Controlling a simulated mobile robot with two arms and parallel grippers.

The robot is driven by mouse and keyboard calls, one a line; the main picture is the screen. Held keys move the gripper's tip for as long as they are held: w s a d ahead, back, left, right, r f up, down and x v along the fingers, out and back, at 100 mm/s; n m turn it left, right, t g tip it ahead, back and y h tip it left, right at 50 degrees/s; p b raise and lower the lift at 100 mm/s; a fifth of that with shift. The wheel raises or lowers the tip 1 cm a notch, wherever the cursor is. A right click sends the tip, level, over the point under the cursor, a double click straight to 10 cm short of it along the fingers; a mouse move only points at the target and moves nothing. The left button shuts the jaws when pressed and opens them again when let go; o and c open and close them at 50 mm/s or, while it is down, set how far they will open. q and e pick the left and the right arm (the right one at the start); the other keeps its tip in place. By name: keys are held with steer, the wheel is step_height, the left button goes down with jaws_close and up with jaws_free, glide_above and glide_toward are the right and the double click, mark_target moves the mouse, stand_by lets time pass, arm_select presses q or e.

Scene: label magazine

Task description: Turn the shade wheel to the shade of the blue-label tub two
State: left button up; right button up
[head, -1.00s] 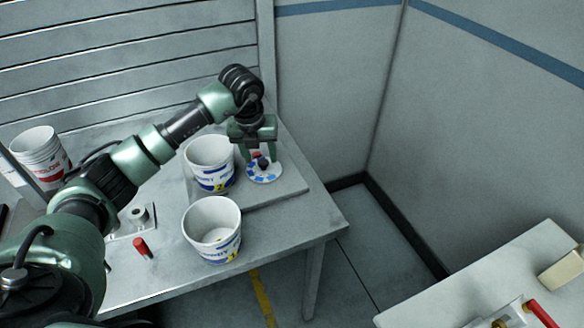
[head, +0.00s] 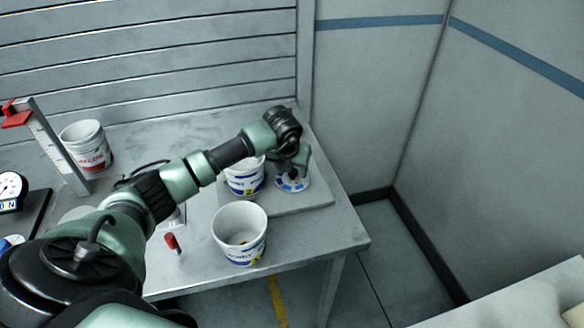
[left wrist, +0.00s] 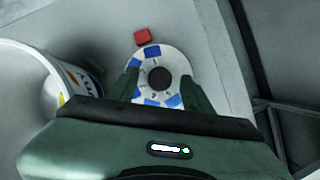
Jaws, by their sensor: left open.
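The shade wheel (head: 290,186), a white disc with blue patches, lies on a grey board at the table's right end. In the left wrist view the wheel (left wrist: 151,54) has a black hub (left wrist: 159,77) in its middle and a red block (left wrist: 142,36) at its far edge. My left gripper (head: 291,173) is over the wheel; in the left wrist view its open fingers (left wrist: 160,90) stand either side of the hub, apart from it. The blue-label tub two (head: 244,180), white with a yellow 2, stands left of the wheel, partly behind my arm. My right gripper is out of view.
Another white blue-label tub (head: 240,235) stands at the table's front edge. A red-label tub (head: 86,147) stands at the back left near a tall gauge (head: 57,150). A red-handled thing (head: 172,242) lies left of the front tub. A wall is beyond the table's right end.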

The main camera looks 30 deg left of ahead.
arm_select(q)
steer(key=shift+c, duration=0.5)
jaws_close()
steer(key=shift+f+n+b, duration=0.25)
steer(key=shift+n+b, duration=0.05)
steer(key=shift+b, duration=0.55)
steer(key=shift+r+n+b, duration=0.15)
steer(key=shift+n+b, duration=0.25)
steer(key=shift+b, duration=0.05)
steer(key=shift+r+y, duration=0.1)
steer(key=shift+y, duration=0.2)
steer(key=shift+o, duration=0.5)
jaws_free()
